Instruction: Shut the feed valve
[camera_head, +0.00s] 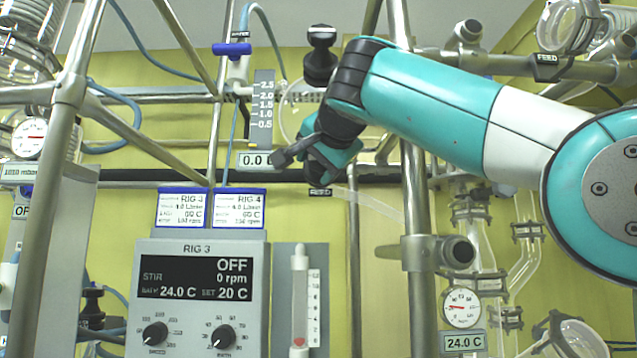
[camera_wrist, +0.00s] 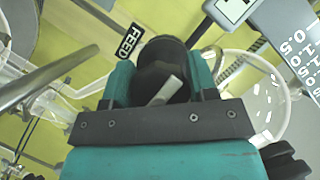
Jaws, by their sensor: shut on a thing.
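My gripper (camera_head: 325,163) is at the upper middle of the head view, just above a black FEED label (camera_head: 320,192). In the wrist view my gripper (camera_wrist: 162,78) has its teal fingers on both sides of a round black knob, the feed valve (camera_wrist: 158,68), and is shut on it. A pale pointer mark on the knob lies slanted in this view. The FEED label (camera_wrist: 130,40) is beside the knob. In the head view my gripper hides most of the knob. I cannot tell from the mark whether the valve is open or shut.
A glass vessel with a level scale (camera_head: 263,105) and a 0.0 display (camera_head: 253,160) are left of my gripper. Metal frame poles (camera_head: 414,200) stand close by. The RIG 3 panel (camera_head: 200,295) reads OFF.

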